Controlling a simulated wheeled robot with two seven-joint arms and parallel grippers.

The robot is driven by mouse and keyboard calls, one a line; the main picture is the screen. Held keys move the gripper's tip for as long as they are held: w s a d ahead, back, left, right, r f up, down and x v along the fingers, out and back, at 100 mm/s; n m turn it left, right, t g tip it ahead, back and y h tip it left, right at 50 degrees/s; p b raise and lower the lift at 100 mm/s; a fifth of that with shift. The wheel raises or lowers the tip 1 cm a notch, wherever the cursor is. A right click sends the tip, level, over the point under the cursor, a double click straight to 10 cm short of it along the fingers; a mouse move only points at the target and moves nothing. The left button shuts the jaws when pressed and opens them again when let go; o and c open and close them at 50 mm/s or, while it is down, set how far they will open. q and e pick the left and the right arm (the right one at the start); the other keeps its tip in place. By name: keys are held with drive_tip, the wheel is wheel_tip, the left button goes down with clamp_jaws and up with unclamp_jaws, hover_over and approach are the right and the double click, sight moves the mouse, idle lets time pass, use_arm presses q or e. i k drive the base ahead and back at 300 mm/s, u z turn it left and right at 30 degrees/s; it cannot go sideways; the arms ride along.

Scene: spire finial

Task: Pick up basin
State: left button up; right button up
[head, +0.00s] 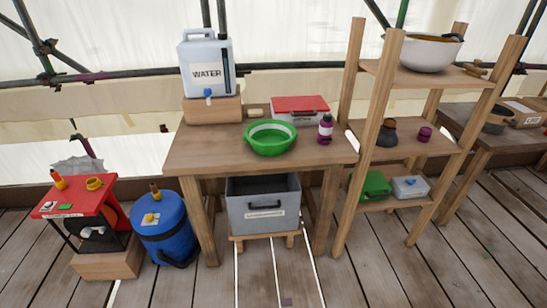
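A larger white bowl-shaped vessel (425,56) with a dark handle sits on the top shelf at the right. It could also be called a basin. Neither of my grippers is in view, and nothing is seen touching either vessel.
A water canister (206,55) stands on a wooden block behind left. A grey bin (263,210) is underneath. A wooden shelf unit (385,95) rises at right. Front floor is open.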

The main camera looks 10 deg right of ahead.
sight(268, 138)
drive_tip(key=k, duration=0.7)
drive_tip(key=z, duration=0.7)
drive_tip(key=i, duration=0.65)
drive_tip(key=z, duration=0.65)
drive_tip(key=i, duration=0.95)
drive_tip(key=u, duration=0.9)
drive_tip(key=i, duration=0.6)
drive_tip(key=u, duration=0.55)
